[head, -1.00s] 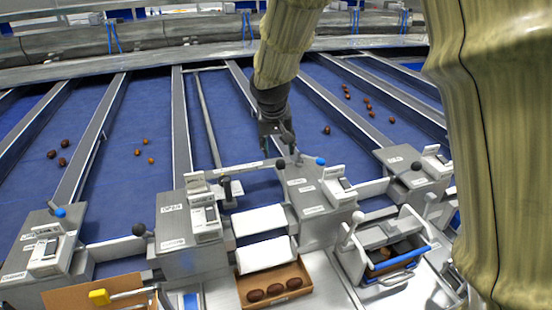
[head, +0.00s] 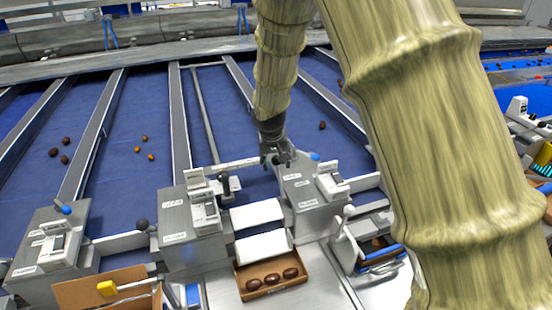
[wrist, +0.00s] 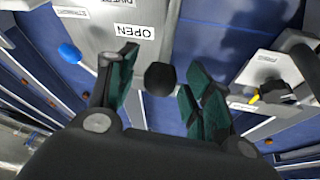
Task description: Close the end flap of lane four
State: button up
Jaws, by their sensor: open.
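My gripper (head: 276,157) points down at the end of a lane, beside a grey control box (head: 303,199). In the wrist view, its green-padded fingers (wrist: 160,76) are apart, with a round black knob (wrist: 159,79) between them. A pale labelled bar (head: 232,163) crosses this lane end, left of my gripper. No lane number is readable, and the flap itself is not clearly visible.
Other control boxes (head: 187,232) stand along the lane ends, with blue (head: 65,210) and black knobs (head: 142,224). A cardboard box with dates (head: 248,283) sits below white chutes (head: 256,215). My arm covers the right-hand lanes.

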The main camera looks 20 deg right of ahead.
jog(key=shift+w+f, duration=0.15)
jog(key=shift+s+d, duration=0.1)
jog(key=shift+s, duration=0.15)
jog(key=shift+w, duration=0.1)
jog(key=shift+f, duration=0.1)
jog(key=shift+c, duration=0.4)
grip_shut()
